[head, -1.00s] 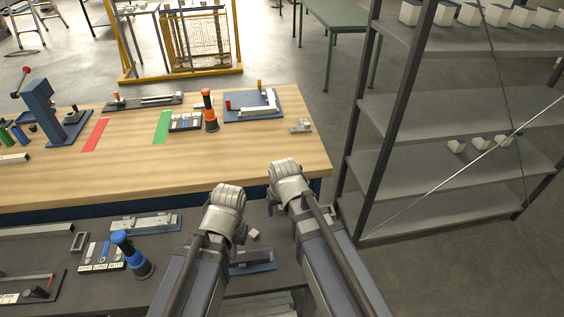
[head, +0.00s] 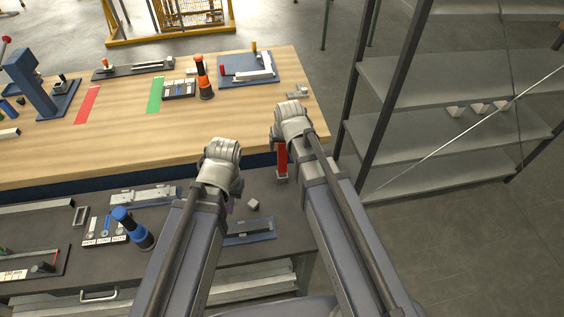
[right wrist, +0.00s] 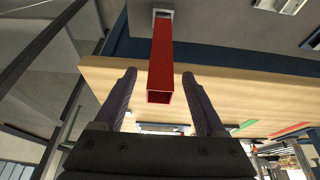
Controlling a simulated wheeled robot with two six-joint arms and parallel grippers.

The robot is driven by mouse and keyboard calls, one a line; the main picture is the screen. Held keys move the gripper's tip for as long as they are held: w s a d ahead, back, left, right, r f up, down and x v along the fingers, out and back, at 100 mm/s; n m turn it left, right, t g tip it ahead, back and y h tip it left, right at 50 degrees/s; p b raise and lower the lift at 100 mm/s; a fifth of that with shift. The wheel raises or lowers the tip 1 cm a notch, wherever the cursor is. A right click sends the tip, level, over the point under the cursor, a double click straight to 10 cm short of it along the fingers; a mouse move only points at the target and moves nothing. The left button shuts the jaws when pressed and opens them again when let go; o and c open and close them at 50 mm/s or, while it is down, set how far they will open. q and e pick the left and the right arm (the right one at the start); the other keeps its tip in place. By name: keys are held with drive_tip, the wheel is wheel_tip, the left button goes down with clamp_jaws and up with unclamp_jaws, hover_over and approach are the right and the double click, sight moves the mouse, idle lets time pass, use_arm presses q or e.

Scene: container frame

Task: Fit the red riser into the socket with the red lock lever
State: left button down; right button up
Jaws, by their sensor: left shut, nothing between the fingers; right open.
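The red riser (right wrist: 162,55) is a square hollow tube. In the right wrist view it extends from a light grey holder (right wrist: 163,13) toward the camera, between the fingers of my right gripper (right wrist: 159,76). The fingers are open, with a gap on both sides of the riser. In the head view the riser (head: 282,160) shows beside my right gripper (head: 290,118), partly hidden by it, its foot in the holder on the grey lower surface. My left gripper (head: 222,155) is shut and empty over the front bench edge. I cannot tell which fixture is the socket with the red lock lever.
A blue plate (head: 235,79) with a red peg and a yellow peg lies on the wooden bench (head: 130,125). An orange-black screwdriver-like tool (head: 203,78) stands beside it. A blue-black tool (head: 133,228) stands on the grey surface. Shelving (head: 420,75) stands on the right.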

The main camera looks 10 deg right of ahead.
sight(282, 161)
drive_tip(key=shift+b+x, duration=2.35)
drive_tip(key=shift+x, duration=0.2)
drive_tip(key=shift+w+r, duration=0.1)
drive_tip(key=shift+w, duration=0.1)
clamp_jaws()
